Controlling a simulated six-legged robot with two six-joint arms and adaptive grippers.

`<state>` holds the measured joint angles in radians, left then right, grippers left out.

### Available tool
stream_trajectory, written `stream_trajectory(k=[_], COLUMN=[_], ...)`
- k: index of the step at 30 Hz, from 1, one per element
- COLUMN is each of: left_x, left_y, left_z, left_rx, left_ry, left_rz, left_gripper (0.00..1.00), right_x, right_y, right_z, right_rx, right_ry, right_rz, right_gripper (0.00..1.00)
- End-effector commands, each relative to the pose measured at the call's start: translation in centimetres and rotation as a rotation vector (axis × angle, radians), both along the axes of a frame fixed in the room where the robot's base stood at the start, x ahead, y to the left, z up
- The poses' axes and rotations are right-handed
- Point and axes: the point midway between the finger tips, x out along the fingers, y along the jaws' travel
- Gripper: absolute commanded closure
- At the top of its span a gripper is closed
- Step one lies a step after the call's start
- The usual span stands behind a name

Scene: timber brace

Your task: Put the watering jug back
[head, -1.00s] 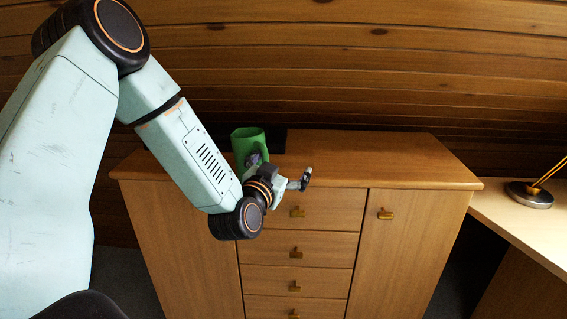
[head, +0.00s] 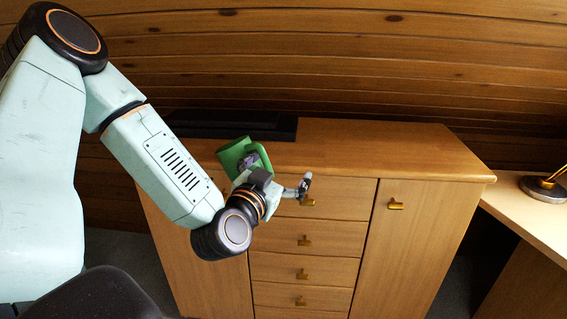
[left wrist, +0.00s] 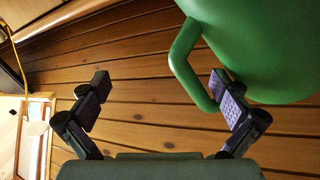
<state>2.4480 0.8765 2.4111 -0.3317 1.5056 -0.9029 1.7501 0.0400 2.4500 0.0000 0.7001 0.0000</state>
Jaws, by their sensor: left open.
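The green watering jug (head: 231,155) is at the front left of the cabinet top in the head view, tilted to the left. I cannot tell whether it touches the top. My left gripper (head: 278,174) is open beside it, one finger against the jug's outline and the other out to the right. In the left wrist view the jug (left wrist: 265,45) fills the upper right with its handle (left wrist: 184,62). The right finger of the gripper (left wrist: 165,90) overlaps the handle's lower end; contact is unclear. The left finger is clear of the jug. My right gripper is out of view.
The wooden cabinet (head: 405,150) has drawers and doors with brass handles; its top is bare to the right. A dark flat object (head: 225,124) lies at the back left. A desk (head: 520,220) with a lamp base (head: 543,188) stands at right. A plank wall (head: 350,60) is behind.

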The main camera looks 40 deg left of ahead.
Motion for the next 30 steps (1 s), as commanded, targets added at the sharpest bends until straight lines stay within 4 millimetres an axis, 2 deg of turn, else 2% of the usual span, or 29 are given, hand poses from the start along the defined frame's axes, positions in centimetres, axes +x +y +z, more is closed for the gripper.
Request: stream_trajectory(k=[5,30], left_x=[0.04,0.06], left_y=[0.01,0.02], left_z=[0.10,0.09], left_rx=[0.002,0.002], left_ry=[-0.003,-0.003], left_rz=[0.000,0.000], left_gripper=[0.02,0.73], right_x=[-0.01,-0.01], right_y=[0.00,0.00], right_z=[0.00,0.00], right_rx=[0.000,0.000], right_ry=[0.000,0.000], right_rz=[0.000,0.000], right_gripper=[0.45,0.45])
